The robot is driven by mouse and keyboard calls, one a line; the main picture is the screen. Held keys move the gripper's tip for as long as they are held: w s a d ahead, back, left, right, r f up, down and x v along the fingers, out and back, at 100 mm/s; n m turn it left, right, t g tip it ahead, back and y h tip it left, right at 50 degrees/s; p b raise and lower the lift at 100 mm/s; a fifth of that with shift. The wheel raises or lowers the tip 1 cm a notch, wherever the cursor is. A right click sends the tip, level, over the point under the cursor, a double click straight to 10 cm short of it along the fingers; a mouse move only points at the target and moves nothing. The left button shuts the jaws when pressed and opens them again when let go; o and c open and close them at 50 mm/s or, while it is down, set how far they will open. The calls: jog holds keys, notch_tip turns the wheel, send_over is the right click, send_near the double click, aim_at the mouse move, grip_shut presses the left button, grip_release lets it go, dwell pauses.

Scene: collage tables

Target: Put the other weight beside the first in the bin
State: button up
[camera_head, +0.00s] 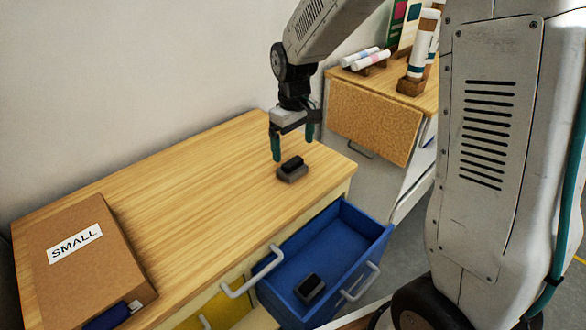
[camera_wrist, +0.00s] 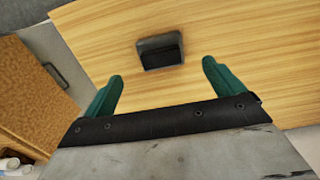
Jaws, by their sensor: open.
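One dark weight (camera_head: 292,168), a grey base with a black block on top, sits on the wooden tabletop near its right end. My gripper (camera_head: 293,148) is open and empty just above it, fingers pointing down. In the wrist view the weight (camera_wrist: 160,52) lies beyond and between the green fingertips (camera_wrist: 162,70), apart from both. The other weight (camera_head: 310,288) lies in the open blue bin (camera_head: 335,243), a pulled-out drawer, near its front left corner. The rest of the bin floor is bare.
A brown box labelled SMALL (camera_head: 75,265) lies at the table's left end. A yellow drawer (camera_head: 215,308) is beside the blue one. A second cabinet (camera_head: 370,120) holding rolls and tubes stands behind. The middle tabletop (camera_head: 190,190) is clear.

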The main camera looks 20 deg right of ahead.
aim_at(292, 161)
notch_tip(292, 161, down, 7)
jog(key=shift+w+a+r, duration=0.1)
jog(key=c, duration=1.4)
jog(key=shift+c, duration=1)
jog(key=shift+r, duration=0.15)
